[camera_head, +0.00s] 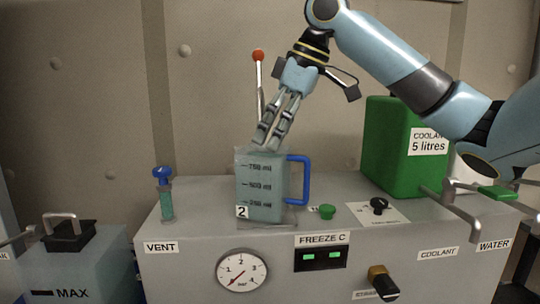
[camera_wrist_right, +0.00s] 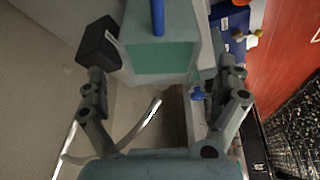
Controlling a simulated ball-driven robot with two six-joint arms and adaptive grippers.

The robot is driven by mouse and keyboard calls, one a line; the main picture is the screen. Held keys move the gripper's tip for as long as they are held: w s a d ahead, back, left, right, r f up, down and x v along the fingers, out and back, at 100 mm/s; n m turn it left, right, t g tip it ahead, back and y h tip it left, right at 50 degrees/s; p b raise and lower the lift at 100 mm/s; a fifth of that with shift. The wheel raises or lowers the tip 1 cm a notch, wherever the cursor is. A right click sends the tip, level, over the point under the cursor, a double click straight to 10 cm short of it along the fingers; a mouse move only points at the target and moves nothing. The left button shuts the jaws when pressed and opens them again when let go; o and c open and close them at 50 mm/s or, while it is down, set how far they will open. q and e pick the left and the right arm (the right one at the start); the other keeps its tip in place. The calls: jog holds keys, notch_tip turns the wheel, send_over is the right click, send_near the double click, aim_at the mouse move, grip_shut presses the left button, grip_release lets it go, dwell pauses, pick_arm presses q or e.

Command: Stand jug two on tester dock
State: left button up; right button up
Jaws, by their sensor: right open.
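Jug two (camera_head: 262,190) is a see-through grey-green jug with a blue handle, volume marks and a "2" label. It stands upright on a thin flat plate (camera_head: 290,221) on top of the grey tester (camera_head: 185,262). My right gripper (camera_head: 268,139) reaches down from above, its fingertips at or just over the jug's rim; whether they touch it I cannot tell. In the right wrist view the open fingers (camera_wrist_right: 165,76) are spread wide, with the jug (camera_wrist_right: 160,58) between and beyond them. My left gripper is not in view.
A green coolant can (camera_head: 385,150) stands right of the jug, close under my right arm. A red-topped lever (camera_head: 258,56) rises behind the jug. A blue-topped vent valve (camera_head: 164,190) stands to the left, a green button (camera_head: 328,211) and black knob (camera_head: 379,205) to the right.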

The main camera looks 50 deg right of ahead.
jog(key=v, duration=0.7)
jog(key=shift+r+b, duration=0.2)
jog(key=shift+b, duration=0.25)
jog(key=shift+s+f, duration=0.1)
